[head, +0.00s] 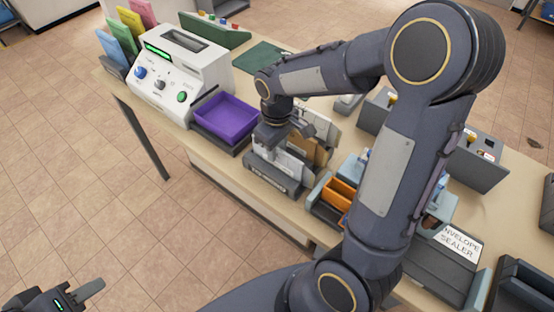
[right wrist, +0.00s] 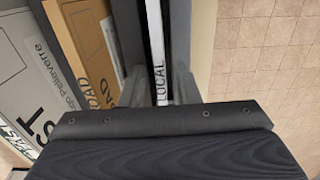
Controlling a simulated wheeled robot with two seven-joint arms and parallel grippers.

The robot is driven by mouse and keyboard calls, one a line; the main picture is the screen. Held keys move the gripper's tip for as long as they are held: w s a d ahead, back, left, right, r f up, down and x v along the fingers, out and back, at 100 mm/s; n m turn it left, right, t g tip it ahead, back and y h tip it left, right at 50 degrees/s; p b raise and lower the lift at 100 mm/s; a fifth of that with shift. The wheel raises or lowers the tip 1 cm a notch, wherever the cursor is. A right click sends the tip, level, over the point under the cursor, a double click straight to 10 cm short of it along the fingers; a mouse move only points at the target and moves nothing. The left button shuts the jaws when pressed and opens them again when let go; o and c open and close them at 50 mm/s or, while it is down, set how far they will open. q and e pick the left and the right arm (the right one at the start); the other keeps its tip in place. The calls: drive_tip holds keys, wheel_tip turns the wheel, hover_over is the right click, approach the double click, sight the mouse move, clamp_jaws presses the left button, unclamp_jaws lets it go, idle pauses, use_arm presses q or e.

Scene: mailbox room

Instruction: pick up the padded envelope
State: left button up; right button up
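Several envelopes stand on edge in a grey rack (head: 272,176) at the table's near side. A brown envelope (right wrist: 88,50) and a grey one with large black print (right wrist: 35,85) lean left in the right wrist view. I cannot tell for sure which is the padded envelope. My right gripper (head: 271,138) reaches down into the rack. In the right wrist view its fingers (right wrist: 160,88) stand either side of a thin white edge marked "LOCAL" (right wrist: 158,60); whether they press on it is unclear. My left gripper (head: 70,299) is at the bottom left, away from the table; its finger gap is unclear.
A purple tray (head: 226,117) and a white machine (head: 180,75) stand left of the rack. An orange bin (head: 338,191) and an envelope sealer (head: 440,262) stand to the right. My right arm hides part of the table.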

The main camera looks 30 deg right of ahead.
clamp_jaws()
